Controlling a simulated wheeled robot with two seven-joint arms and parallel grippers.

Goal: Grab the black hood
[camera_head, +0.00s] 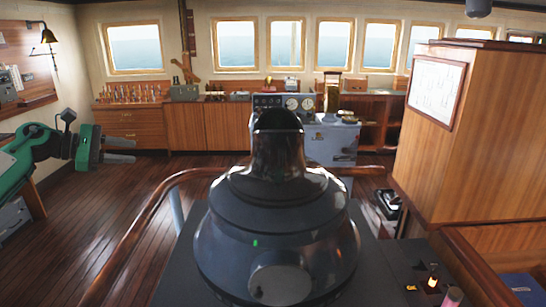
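The black hood (278,150) stands upright in the middle of the view, on top of a large round dark console (276,240). It is a glossy, tapering cowl with an opening at its top. My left gripper (128,150) is at the left, held up over the floor and well apart from the hood. Its two grey fingers point right with a gap between them, and nothing is seen between them. My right gripper is not in view.
A curved wooden handrail (140,232) runs around the console, between my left gripper and the hood. A wooden cabinet (490,130) stands at the right. A grey instrument panel (330,145) stands behind the hood. Open wooden floor (110,205) lies at the left.

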